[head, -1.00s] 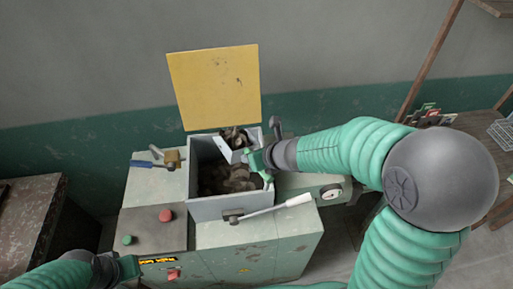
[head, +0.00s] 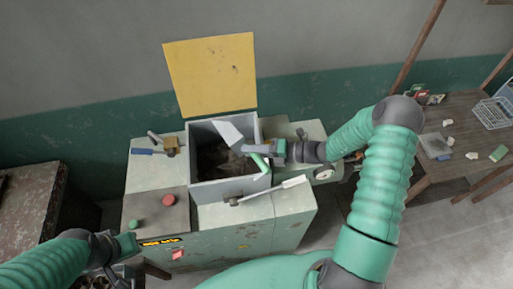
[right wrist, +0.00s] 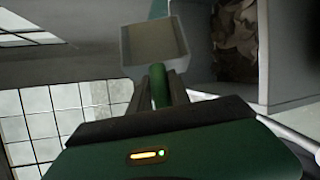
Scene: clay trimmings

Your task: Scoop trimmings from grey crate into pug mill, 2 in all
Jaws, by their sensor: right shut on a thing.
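The pug mill (head: 245,225) is a worn pale-green machine with an open grey hopper (head: 205,193) and a raised yellow lid (head: 212,73). Brown trimmings (head: 215,160) lie inside the hopper; they also show in the right wrist view (right wrist: 236,40). My right gripper (head: 264,148) is shut on the green handle of a grey scoop (head: 229,133). The scoop is tilted above the hopper opening, and its pan looks empty in the right wrist view (right wrist: 155,45). My left gripper (head: 122,245) is low at the mill's front left; its jaws are unclear. I cannot make out a grey crate of trimmings.
A white-handled lever (head: 270,192) runs along the hopper's front. A blue-handled latch (head: 155,150) is on the left. A wooden table (head: 465,135) at right bears a wire basket (head: 490,112) and small pieces. A rusty bench (head: 28,215) stands at left.

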